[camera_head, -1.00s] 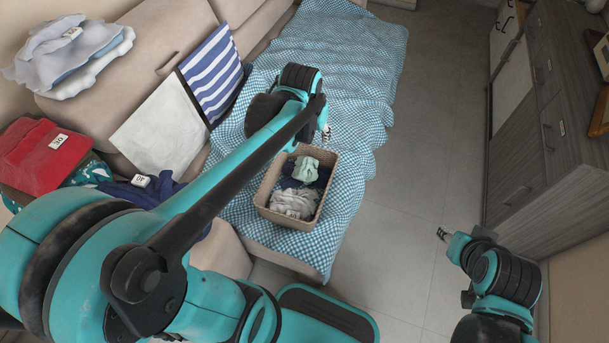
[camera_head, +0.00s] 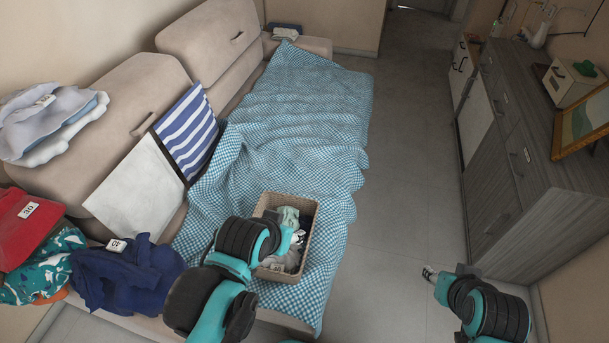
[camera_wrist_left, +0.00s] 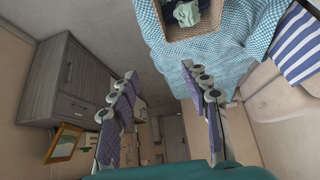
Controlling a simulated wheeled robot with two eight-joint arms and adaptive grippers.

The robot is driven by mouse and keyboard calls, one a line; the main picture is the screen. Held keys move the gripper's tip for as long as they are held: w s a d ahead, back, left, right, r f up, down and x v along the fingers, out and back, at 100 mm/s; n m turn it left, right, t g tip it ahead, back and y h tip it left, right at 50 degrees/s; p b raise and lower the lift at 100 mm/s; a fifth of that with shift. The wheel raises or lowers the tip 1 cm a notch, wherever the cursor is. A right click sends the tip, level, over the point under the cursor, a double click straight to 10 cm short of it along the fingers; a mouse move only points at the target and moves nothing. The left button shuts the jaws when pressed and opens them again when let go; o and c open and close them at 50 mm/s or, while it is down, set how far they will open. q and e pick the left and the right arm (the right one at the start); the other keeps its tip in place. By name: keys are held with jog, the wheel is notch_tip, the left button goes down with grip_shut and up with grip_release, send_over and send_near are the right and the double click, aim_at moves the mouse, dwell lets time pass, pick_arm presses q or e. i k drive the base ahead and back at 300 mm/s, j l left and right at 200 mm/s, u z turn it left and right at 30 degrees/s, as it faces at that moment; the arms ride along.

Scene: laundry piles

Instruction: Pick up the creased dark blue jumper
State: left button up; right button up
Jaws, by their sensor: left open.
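A crumpled dark blue jumper (camera_head: 125,277) with a small white label on top lies on the near left end of the sofa. A wicker basket (camera_head: 312,238) stands on the checked cover, with a pale green cloth (camera_head: 288,214) and other garments inside. My left gripper (camera_head: 298,238) appears over the basket in the head view, right of the jumper and apart from it. In the left wrist view its jaws (camera_wrist_left: 160,82) are spread and empty, and the jumper does not show there. My right gripper (camera_head: 430,273) is low at the right; its small fingertips do not show their opening.
A red garment (camera_head: 25,228) and a teal patterned cloth (camera_head: 45,268) lie left of the jumper. Pale folded clothes (camera_head: 50,120) rest on the sofa back. White and striped cushions (camera_head: 188,130) stand behind. A grey cabinet (camera_head: 510,170) lines the right; the floor between is clear.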

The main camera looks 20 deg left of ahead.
aim_at(123, 277)
jog(key=u, duration=0.4)
jog(key=k+j+u, duration=0.1)
jog(key=u, duration=0.3)
jog(key=j+u, duration=0.1)
jog(key=u, duration=0.3)
jog(key=j+u, duration=0.1)
jog(key=u, duration=0.3)
jog(key=l+u, duration=0.2)
jog(key=u, duration=0.25)
jog(key=l+u, duration=0.15)
jog(key=u, duration=0.3)
jog(key=k+z, duration=0.1)
jog(key=k, duration=0.55)
jog(key=i+j+z, duration=0.15)
jog(key=z, duration=1.5)
jog(key=j+z, duration=0.1)
jog(key=j, duration=1.3)
jog(key=i, duration=0.05)
